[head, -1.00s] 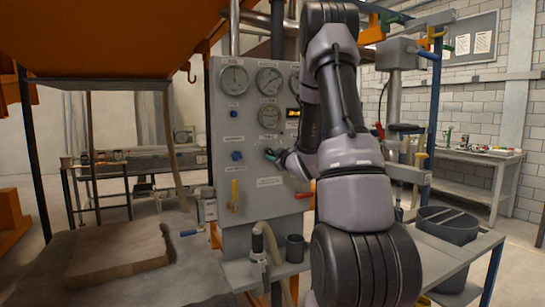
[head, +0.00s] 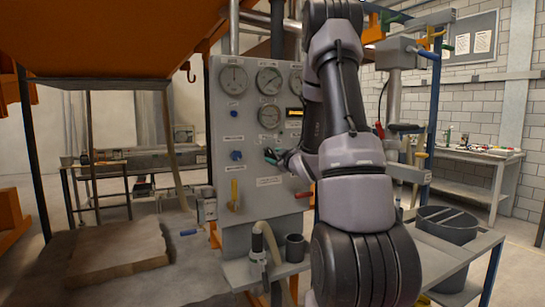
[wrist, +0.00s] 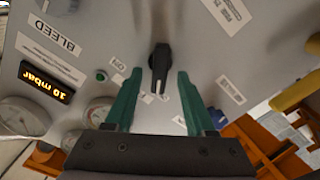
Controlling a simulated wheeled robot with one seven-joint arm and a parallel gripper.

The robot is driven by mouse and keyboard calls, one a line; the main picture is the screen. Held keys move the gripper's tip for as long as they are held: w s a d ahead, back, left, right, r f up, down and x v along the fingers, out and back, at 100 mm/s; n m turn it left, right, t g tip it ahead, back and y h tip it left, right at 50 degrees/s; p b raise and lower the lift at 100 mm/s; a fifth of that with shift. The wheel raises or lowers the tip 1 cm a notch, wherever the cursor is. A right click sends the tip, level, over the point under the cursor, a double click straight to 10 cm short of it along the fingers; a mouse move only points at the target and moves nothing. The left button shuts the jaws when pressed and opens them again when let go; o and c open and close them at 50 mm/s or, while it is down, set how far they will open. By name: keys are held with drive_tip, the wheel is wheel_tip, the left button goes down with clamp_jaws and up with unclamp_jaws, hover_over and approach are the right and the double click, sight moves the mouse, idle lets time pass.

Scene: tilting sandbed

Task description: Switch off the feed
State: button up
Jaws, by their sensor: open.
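A grey control panel (head: 222,100) stands in front of me with gauges, knobs and labels. In the wrist view a black rotary knob (wrist: 159,62) with a pale pointer line sits on the panel, with an ON label (wrist: 118,65) to its left. My gripper (wrist: 159,74) has two teal fingers, open, one on each side of the knob with a gap on both sides. In the head view my gripper (head: 273,156) is at the lower middle of the panel; my arm hides part of the panel's right side.
The wrist view shows a BLEED label (wrist: 58,38), a lit mbar display (wrist: 46,83), a small green button (wrist: 101,75) and a yellow handle (wrist: 297,90). A blue knob (head: 237,155) and hose (head: 270,240) are left of my arm.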

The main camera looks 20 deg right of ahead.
drive_tip(key=s, duration=0.8)
drive_tip(key=shift+s+d, duration=0.15)
drive_tip(key=shift+s, duration=0.2)
drive_tip(key=s+a+r+m+g+h, duration=0.3)
drive_tip(key=s+a+r+m+g, duration=0.15)
drive_tip(key=r+m, duration=0.25)
drive_tip(key=s+a+r+m+g+y, duration=0.1)
drive_tip(key=s+a+m+g+y, duration=0.1)
drive_tip(key=s+a, duration=0.5)
drive_tip(key=s+a+m+g+y, duration=0.2)
drive_tip(key=s+a+g, duration=0.2)
drive_tip(key=s, duration=1)
drive_tip(key=a, duration=0.3)
drive_tip(key=shift+s+r+m+y, duration=0.2)
drive_tip(key=shift+r+m+y, duration=0.1)
drive_tip(key=shift+r+m, duration=0.1)
drive_tip(key=shift+d, duration=0.1)
